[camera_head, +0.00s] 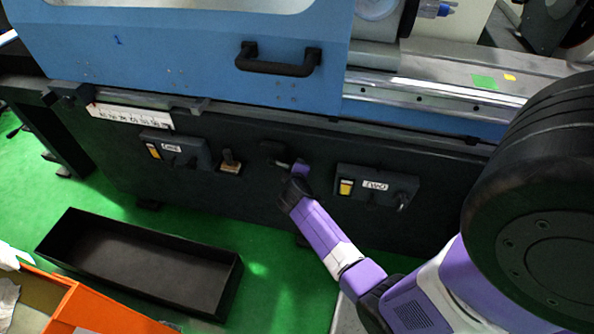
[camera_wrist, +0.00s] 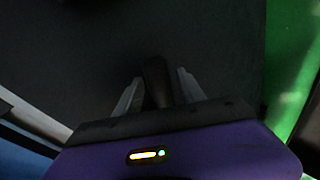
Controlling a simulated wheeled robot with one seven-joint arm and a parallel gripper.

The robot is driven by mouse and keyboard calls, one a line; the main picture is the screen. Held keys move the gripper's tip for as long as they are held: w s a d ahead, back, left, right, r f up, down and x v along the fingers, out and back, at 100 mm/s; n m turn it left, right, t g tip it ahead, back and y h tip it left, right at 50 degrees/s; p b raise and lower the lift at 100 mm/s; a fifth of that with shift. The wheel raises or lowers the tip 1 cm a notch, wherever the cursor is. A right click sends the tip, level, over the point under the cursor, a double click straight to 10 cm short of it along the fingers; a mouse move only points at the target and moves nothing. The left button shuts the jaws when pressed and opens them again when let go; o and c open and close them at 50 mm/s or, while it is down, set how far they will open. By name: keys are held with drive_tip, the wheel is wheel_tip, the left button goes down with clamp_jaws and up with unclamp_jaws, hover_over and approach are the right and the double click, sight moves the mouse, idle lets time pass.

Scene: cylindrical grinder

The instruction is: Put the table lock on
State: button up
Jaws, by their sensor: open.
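A dark knob-like lever (camera_head: 272,150), likely the table lock, stands on the black front panel between the two labelled boxes. My gripper (camera_head: 290,166) is at the panel, just right of and below the lever in the head view. In the wrist view my gripper (camera_wrist: 158,76) is open, with a pale finger on each side of a dark rounded handle (camera_wrist: 155,82). The handle is between the fingers; whether they touch it is too dark to tell. The lever's mount and exact angle are hidden.
A labelled box (camera_head: 175,150) and a brass-based knob (camera_head: 231,163) sit left of the lever. Another labelled box (camera_head: 375,188) is to the right. A blue cover with a black handle (camera_head: 278,60) is above. A black tray (camera_head: 140,262) and an orange bin (camera_head: 95,310) are below.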

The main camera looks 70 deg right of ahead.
drive_tip(key=v, duration=0.7)
drive_tip(key=shift+a+r, duration=0.2)
drive_tip(key=shift+a, duration=0.1)
idle(0.3)
